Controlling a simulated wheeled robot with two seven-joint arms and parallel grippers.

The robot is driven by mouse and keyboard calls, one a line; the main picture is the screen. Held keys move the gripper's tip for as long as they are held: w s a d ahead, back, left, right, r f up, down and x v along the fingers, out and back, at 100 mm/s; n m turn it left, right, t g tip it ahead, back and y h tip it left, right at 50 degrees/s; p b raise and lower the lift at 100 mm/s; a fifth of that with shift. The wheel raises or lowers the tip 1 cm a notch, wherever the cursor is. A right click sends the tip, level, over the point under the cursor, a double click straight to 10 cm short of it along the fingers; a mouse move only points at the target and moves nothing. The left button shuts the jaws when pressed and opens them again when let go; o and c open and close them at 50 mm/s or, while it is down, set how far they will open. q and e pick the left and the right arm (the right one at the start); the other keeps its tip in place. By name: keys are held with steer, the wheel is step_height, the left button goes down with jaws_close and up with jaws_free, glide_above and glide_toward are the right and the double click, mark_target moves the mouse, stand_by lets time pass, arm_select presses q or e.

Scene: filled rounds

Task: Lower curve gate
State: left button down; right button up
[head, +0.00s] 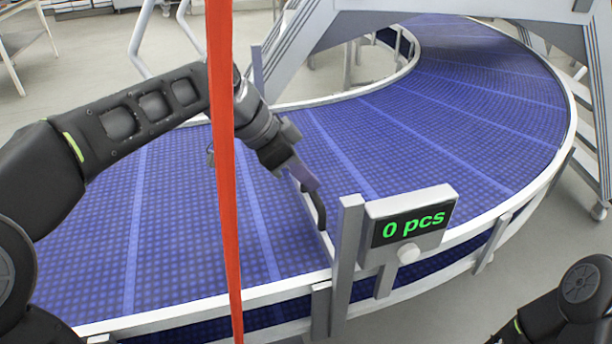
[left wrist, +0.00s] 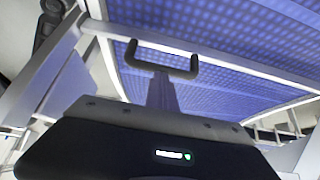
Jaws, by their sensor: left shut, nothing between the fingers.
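My left gripper (head: 308,180) reaches over the blue curved belt and is shut, with nothing between its fingers. A dark handle (head: 320,212) is right by its fingertips, beside a pale bar (head: 328,245) that crosses the belt edge near a grey post (head: 349,230). In the left wrist view the shut fingers (left wrist: 162,92) point at the dark U-shaped handle (left wrist: 190,71), and I cannot tell whether they touch. How high the gate stands is unclear. My right gripper is out of view.
A counter box (head: 411,222) reading "0 pcs" is fixed beside the post. A red upright strip (head: 226,200) stands close in front of my left arm. The belt (head: 440,130) is bare. A grey stair frame (head: 320,45) spans the belt behind.

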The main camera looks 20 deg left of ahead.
arm_select(q)
steer(key=shift+s+f, duration=0.15)
steer(key=shift+f, duration=0.3)
steer(key=r+p, duration=0.2)
steer(key=r, duration=0.1)
steer(key=r+p, duration=0.1)
steer(key=shift+w+d+r+p, duration=0.3)
steer(key=shift+w+d+r, duration=0.05)
steer(key=shift+d, duration=0.05)
steer(key=v, duration=1)
